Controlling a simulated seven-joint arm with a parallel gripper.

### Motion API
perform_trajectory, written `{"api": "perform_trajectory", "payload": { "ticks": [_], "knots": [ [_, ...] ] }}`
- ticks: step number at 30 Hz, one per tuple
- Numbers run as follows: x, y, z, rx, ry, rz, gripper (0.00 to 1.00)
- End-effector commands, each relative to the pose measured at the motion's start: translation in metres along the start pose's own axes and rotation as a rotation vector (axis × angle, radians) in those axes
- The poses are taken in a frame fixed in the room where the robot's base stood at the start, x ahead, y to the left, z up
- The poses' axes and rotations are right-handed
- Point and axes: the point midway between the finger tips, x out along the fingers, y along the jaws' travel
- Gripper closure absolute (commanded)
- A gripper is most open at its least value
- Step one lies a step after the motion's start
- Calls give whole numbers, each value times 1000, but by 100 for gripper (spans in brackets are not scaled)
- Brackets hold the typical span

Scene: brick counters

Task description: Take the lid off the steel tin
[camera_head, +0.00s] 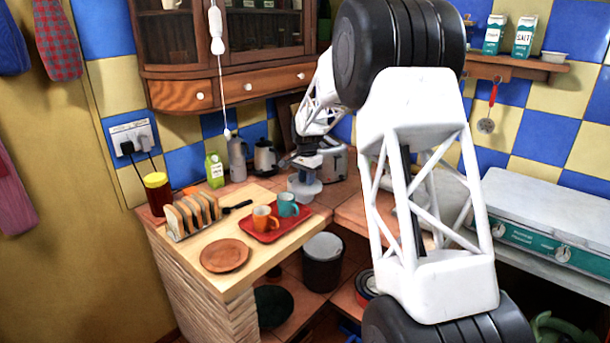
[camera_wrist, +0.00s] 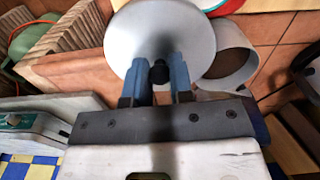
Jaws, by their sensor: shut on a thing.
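My gripper (camera_wrist: 158,75) is shut on the black knob (camera_wrist: 158,73) of a round, pale steel lid (camera_wrist: 135,40) in the wrist view. The lid is apart from the steel tin (camera_wrist: 252,62), whose open rim and dark inside show beside and beyond it, partly covered by the lid. In the head view my gripper (camera_head: 306,165) is small, above the pale tin (camera_head: 304,190) at the back of the counter. The lid is hard to make out there.
A red tray (camera_head: 268,236) with two mugs, a toast rack (camera_head: 182,232) and a brown plate (camera_head: 225,255) are in front.

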Motion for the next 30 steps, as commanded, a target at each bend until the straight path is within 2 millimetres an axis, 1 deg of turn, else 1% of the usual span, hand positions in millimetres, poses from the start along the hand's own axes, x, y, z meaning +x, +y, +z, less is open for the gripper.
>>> {"api": "perform_trajectory", "payload": {
  "ticks": [6, 12, 30],
  "knots": [
    [-3, 13, 12, 0, 1, -1, 100],
    [-3, 19, 18, 0, 0, 0, 100],
    [-3, 21, 19, 0, 1, -1, 100]
  ]
}}
